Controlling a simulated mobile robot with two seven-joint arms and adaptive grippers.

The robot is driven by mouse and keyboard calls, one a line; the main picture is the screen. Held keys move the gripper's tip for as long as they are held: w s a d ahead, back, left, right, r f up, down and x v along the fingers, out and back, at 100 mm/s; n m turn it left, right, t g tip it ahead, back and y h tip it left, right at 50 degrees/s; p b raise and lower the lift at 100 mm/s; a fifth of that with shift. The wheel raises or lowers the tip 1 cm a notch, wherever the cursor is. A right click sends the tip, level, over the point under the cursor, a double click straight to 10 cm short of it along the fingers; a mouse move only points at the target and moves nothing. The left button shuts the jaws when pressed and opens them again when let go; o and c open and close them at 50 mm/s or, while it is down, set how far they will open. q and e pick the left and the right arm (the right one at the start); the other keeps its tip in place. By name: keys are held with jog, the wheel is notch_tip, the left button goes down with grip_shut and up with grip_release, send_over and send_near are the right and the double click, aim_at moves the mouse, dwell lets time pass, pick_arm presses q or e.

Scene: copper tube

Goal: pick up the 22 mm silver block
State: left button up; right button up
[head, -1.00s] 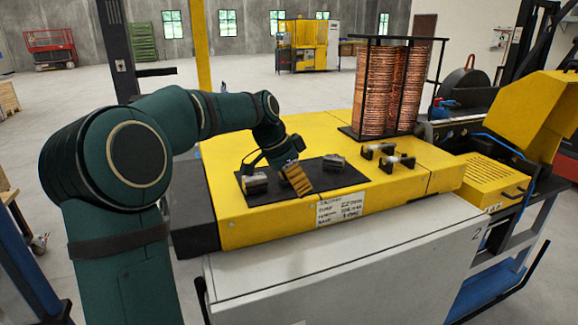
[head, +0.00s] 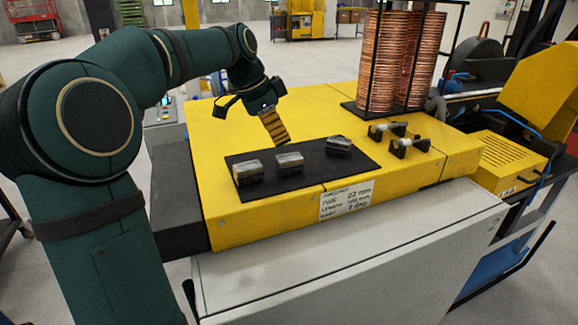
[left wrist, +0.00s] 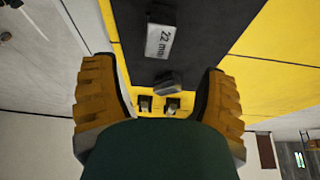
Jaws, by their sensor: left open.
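Three small silver-grey blocks stand apart on a dark mat (head: 315,172): a left one (head: 248,172), a middle one (head: 289,163) and a right one (head: 339,147). In the left wrist view, one block (left wrist: 160,42) carries the label "22 mm"; it appears to be the middle one. Another block (left wrist: 168,82) lies nearer the stands, its label not readable. My left gripper (head: 274,128), with ridged yellow-brown fingers, is open and empty, above and behind the middle block. Its fingers also show in the left wrist view (left wrist: 155,68), spread wide. My right gripper is not in view.
The mat lies on a yellow machine top (head: 330,105). Two small stands (head: 408,146) are right of the mat. A rack of copper coils (head: 398,60) stands behind them. The yellow top behind the mat is mostly clear.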

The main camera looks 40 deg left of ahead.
aim_at(289, 157)
pick_arm(q)
jog(key=x, duration=0.3)
jog(key=shift+b+x, duration=0.55)
jog(key=shift+x, duration=2.1)
jog(key=shift+d, duration=0.1)
grip_shut()
